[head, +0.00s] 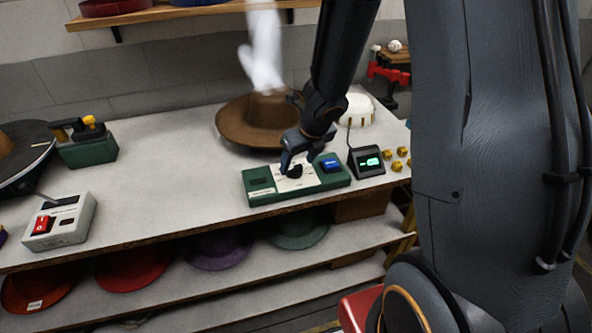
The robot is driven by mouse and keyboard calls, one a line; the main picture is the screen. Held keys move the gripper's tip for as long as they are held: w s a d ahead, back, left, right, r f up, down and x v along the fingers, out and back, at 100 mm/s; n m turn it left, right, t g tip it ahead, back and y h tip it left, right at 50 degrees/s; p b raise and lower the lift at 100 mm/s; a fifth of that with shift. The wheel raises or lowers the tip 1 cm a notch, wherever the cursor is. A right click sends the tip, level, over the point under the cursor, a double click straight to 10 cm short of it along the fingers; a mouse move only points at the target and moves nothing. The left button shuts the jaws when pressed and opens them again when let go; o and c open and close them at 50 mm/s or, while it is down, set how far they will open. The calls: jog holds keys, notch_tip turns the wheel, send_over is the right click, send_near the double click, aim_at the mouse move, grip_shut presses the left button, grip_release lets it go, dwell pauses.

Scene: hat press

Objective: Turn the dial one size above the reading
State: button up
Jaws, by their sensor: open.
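A green control box (258,199) sits near the front edge of the bench, with a pale dial plate in its middle and a blue button (331,163) on its right part. The black dial (295,172) is on the pale plate; its pointer direction is too small to read. My gripper (291,168) is open, reaching down from above at the dial; I cannot tell whether it touches it. A small black display (367,161) with a lit green screen stands right of the box; its reading is not legible here.
A brown hat (240,122) with steam above it lies behind the box. A white switch box (60,222) with a red switch and a green block (88,149) stand at left. Several brass pieces (397,165) lie right of the display. Hats fill the shelf below. The bench's middle left is clear.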

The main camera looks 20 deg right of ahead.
aim_at(294, 170)
jog(key=shift+b+x, duration=0.7)
jog(key=shift+x, duration=0.75)
jog(key=shift+c, duration=0.4)
jog(key=c, duration=1)
jog(key=shift+o, duration=0.2)
